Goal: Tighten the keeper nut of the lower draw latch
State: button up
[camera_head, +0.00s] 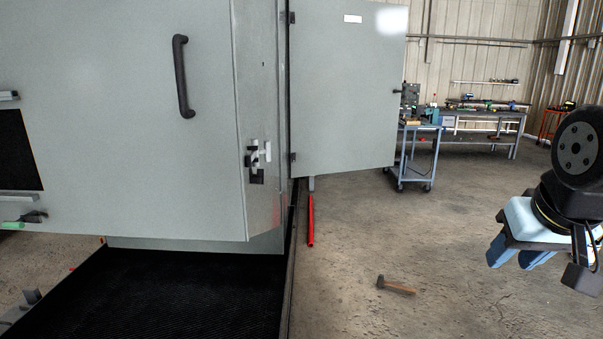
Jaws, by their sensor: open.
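A small draw latch (258,160) with pale and black parts sits low on the narrow corner face of the grey enclosure (140,160). Its keeper nut is too small to make out. No second latch of this kind shows clearly, so I cannot confirm from this view that it is the lower one. My gripper (516,257) is at the right edge of the view, far to the right of the latch. Its blue fingers point down and are apart, with nothing between them.
A grey door (345,95) stands open right of the corner. A black mat (160,300) lies below the enclosure. A hammer (396,285) and a red bar (310,220) are on the floor. A blue cart (418,155) and workbench (485,135) stand behind. Floor between hammer and cart is clear.

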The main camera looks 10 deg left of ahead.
aim_at(260, 172)
jog(key=u, duration=0.1)
jog(key=k, duration=0.9)
jog(key=u, duration=0.75)
jog(key=i, duration=1)
jog(key=u, duration=0.05)
